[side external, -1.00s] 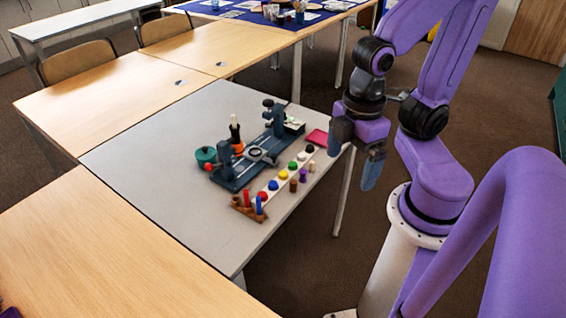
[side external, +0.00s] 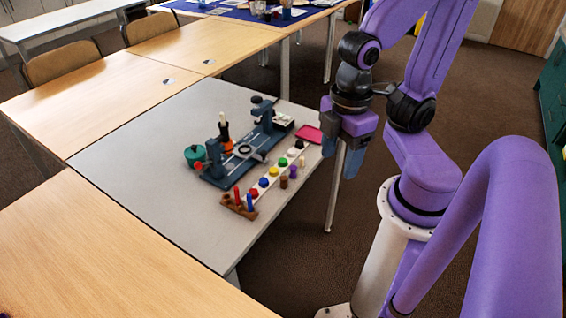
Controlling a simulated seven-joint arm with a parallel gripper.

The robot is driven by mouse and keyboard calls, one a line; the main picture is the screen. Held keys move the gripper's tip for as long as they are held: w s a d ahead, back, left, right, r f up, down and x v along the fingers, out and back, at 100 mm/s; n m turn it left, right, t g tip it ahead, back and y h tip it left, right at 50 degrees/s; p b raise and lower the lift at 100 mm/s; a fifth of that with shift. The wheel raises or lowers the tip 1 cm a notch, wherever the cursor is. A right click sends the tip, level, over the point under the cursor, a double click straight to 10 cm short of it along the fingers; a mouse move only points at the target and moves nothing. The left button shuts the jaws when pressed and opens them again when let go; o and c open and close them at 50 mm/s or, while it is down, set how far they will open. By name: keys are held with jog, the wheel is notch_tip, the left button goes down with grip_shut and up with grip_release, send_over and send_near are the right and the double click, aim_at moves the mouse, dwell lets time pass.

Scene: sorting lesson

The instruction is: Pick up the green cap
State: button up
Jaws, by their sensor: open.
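The green cap (side external: 282,161) is a small round piece in a row of coloured caps on a white strip (side external: 268,177) along the near right part of the grey table. My gripper (side external: 342,151) points down, open and empty. In the picture it is to the right of the cap row, near the table's right edge and clear of the caps. Its height and exact distance from the green cap are hard to judge from this one view.
Beside the strip are a brown stand with coloured pegs (side external: 239,205) and small cylinders (side external: 284,182). Behind it are a dark blue apparatus (side external: 231,165), a green pot (side external: 194,155) and a pink tray (side external: 309,134). The grey table's (side external: 150,185) left part is clear.

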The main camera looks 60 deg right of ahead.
jog(key=w+f+n, duration=0.1)
jog(key=w, duration=0.7)
jog(key=n, duration=0.4)
send_over(283, 160)
notch_tip(283, 160, down, 12)
jog(key=f, duration=0.8)
jog(key=s+f, duration=0.1)
jog(key=f, duration=0.3)
jog(key=shift+d+f, duration=0.15)
jog(key=shift+d, duration=0.15)
jog(key=shift+w+a+f, duration=0.1)
jog(key=shift+w+f, duration=0.05)
jog(key=shift+f, duration=0.5)
jog(key=shift+w+a+f, duration=0.15)
jog(key=shift+f, duration=0.45)
jog(key=shift+w+a+f, duration=0.1)
jog(key=shift+w+f, duration=0.05)
jog(key=shift+f, duration=1.25)
grip_shut()
